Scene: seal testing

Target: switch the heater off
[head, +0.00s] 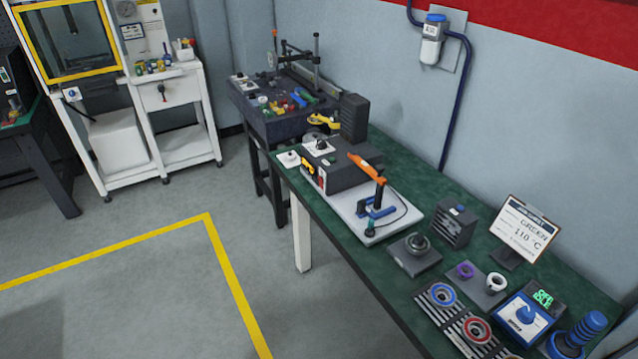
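A blue-and-white control box (525,318) with a blue knob stands at the near right end of the green-topped bench; it looks like the heater's control, but I cannot be sure. I cannot tell whether either belongs to the heater. Neither of my grippers is in view.
A sign (524,231) reading GREEN and 110 °C stands at the back. A slatted rack (447,317) holds a blue ring (442,294) and a red ring (477,330). A blue ribbed-handled tool (580,333) stands right of the control box. Floor left of the bench is clear.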

